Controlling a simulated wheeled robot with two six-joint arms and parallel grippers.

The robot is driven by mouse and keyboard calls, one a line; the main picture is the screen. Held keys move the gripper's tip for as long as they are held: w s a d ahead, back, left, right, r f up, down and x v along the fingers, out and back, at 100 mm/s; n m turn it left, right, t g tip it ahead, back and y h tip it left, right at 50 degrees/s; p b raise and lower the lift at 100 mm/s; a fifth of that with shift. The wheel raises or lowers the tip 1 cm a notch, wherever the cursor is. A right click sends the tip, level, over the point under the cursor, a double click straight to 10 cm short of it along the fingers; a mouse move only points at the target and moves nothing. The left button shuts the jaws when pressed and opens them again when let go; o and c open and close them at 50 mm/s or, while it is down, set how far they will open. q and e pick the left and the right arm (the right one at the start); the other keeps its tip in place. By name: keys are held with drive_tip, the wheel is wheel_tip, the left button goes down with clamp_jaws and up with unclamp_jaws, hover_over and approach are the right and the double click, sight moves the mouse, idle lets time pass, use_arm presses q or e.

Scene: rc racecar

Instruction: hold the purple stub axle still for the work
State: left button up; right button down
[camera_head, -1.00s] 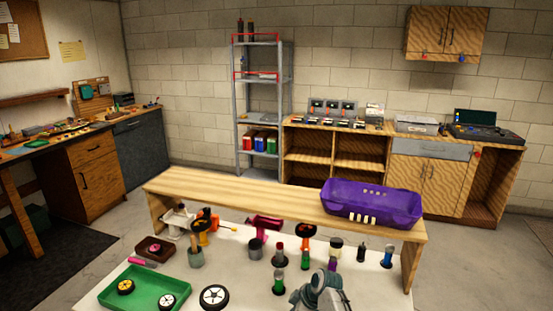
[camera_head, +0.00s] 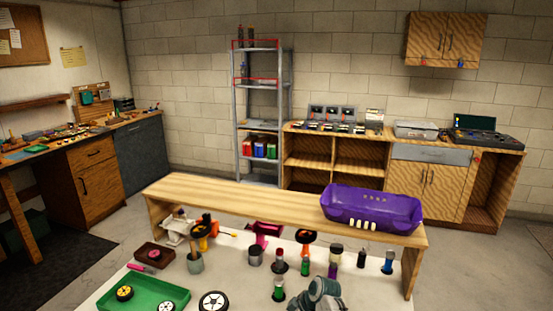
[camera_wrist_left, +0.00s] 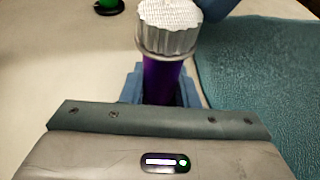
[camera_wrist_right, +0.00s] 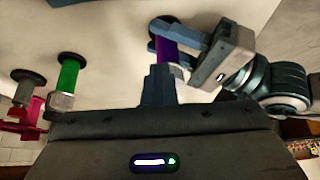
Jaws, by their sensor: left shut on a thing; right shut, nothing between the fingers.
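The purple stub axle (camera_wrist_left: 161,82) stands between my left gripper's fingers (camera_wrist_left: 163,92) in the left wrist view, with a ribbed silver piece (camera_wrist_left: 168,38) at its near end. My left gripper is shut on it. The right wrist view also shows the purple axle (camera_wrist_right: 172,50) held by the left gripper's blue-grey fingers, above the pale tabletop. My right gripper (camera_wrist_right: 160,82) is shut and empty, its fingertips just short of the axle in that picture. In the head view only part of a grey arm (camera_head: 322,292) shows at the bottom edge; no fingertips can be made out there.
A green post (camera_wrist_right: 69,74) and a grey one (camera_wrist_right: 25,80) stand nearby in the right wrist view. A teal mat (camera_wrist_left: 262,75) lies beside the left gripper.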

drive_tip(key=shift+s+a, duration=0.15)
drive_tip(key=shift+s, duration=0.05)
drive_tip(key=shift+s+a, duration=0.35)
drive_tip(key=shift+s, duration=0.4)
drive_tip(key=shift+a, duration=0.1)
drive_tip(key=shift+s, duration=0.15)
wheel_tip(320, 180, up, 6)
drive_tip(key=shift+s+d, duration=0.15)
drive_tip(key=shift+d, duration=0.3)
idle(0.5)
